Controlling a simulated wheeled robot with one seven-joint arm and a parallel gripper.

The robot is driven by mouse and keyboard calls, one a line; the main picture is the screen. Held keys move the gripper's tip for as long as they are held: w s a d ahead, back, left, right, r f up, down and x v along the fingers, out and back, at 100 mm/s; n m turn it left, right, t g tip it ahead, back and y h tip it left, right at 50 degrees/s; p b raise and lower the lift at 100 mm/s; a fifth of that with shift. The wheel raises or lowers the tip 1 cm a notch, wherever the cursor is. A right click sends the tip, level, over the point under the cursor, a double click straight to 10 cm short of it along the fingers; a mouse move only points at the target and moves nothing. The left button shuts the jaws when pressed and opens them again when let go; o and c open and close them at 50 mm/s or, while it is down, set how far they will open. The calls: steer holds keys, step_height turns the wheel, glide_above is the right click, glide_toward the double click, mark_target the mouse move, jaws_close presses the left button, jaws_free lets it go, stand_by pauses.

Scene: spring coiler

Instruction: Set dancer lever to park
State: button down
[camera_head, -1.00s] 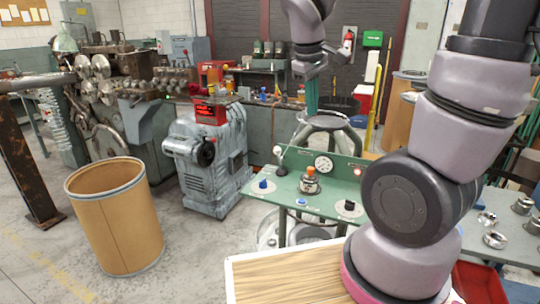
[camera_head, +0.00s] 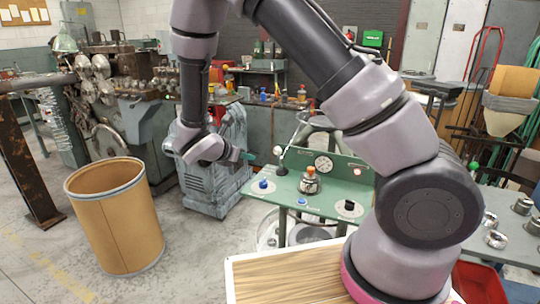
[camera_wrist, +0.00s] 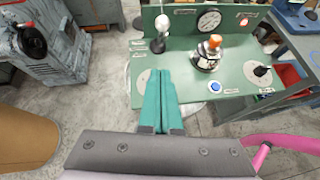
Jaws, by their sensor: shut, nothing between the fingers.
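The green control console (camera_head: 320,187) stands at the centre of the head view. A lever with a white ball knob and black base (camera_head: 280,160) stands upright at its left back corner; I take it for the dancer lever. It also shows in the wrist view (camera_wrist: 162,24), with a small label nearby. My gripper (camera_head: 248,156) has teal fingers held together and empty. In the head view the fingertips are just left of the lever, apparently apart from it. In the wrist view the fingers (camera_wrist: 158,72) point toward the lever base and cover part of the left dial plate.
The console also carries a gauge (camera_head: 323,164), an orange-topped device (camera_head: 310,182), a blue knob (camera_head: 263,184), a black knob (camera_head: 349,205) and a blue button (camera_head: 301,201). A grey machine (camera_head: 210,160) and a brown drum (camera_head: 115,215) stand left. Floor between them is clear.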

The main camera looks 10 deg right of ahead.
glide_toward(279, 159)
steer(key=w+d, duration=0.1)
steer(key=shift+w+d+f, duration=0.15)
steer(key=shift+w+d, duration=0.2)
stand_by(0.3)
stand_by(0.3)
